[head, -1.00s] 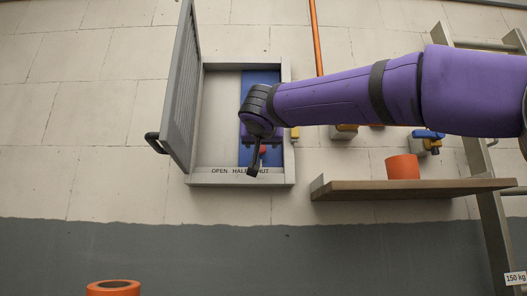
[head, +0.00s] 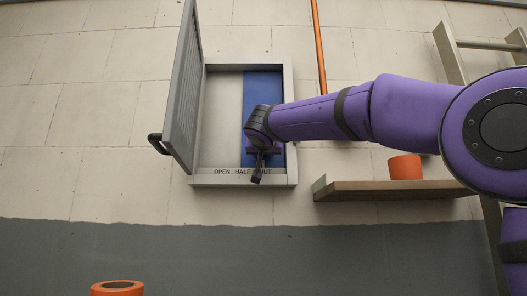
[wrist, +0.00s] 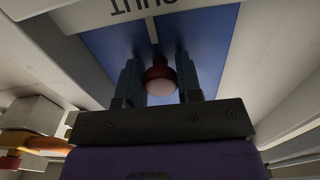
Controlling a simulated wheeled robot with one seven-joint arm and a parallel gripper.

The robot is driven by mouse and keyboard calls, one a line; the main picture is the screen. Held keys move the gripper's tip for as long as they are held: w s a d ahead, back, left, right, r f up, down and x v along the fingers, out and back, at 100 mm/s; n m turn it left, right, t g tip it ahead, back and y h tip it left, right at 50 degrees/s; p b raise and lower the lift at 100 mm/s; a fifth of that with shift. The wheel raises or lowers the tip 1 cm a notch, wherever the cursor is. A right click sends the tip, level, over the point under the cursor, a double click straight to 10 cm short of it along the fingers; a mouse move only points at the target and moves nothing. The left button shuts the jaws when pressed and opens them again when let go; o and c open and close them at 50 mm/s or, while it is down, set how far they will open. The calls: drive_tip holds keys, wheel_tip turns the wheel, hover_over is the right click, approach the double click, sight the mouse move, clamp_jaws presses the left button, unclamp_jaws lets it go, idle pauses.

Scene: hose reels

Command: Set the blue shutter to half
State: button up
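The blue shutter (head: 262,90) fills the right part of a grey wall box (head: 240,179) in the head view; the pale left part is uncovered. The sill letters read OPEN, HALF and SHUT, with SHUT partly covered by my gripper (head: 259,168). In the wrist view, a round red knob (wrist: 160,78) stands out from the blue shutter (wrist: 100,48). The fingers of my gripper (wrist: 160,82) lie on both sides of the knob, very close to it. I cannot tell whether they press on it. The knob is hidden in the head view.
The box's grey slatted door (head: 184,90) stands open on the left, with a black handle (head: 158,144). A shelf (head: 390,190) with an orange cylinder (head: 405,167) is right of the box, below my arm. An orange pipe (head: 319,45) runs up the wall. An orange reel (head: 117,288) stands low left.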

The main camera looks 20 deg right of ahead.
sight(243, 153)
clamp_jaws()
drive_tip(key=a, duration=0.2)
drive_tip(key=w+a, duration=0.1)
drive_tip(key=a, duration=0.1)
drive_tip(key=w+a, duration=0.1)
drive_tip(key=shift+a, duration=0.4)
drive_tip(key=shift+s, duration=0.1)
drive_tip(key=o, duration=0.6)
unclamp_jaws()
drive_tip(key=v, duration=1)
drive_tip(key=shift+s, duration=0.4)
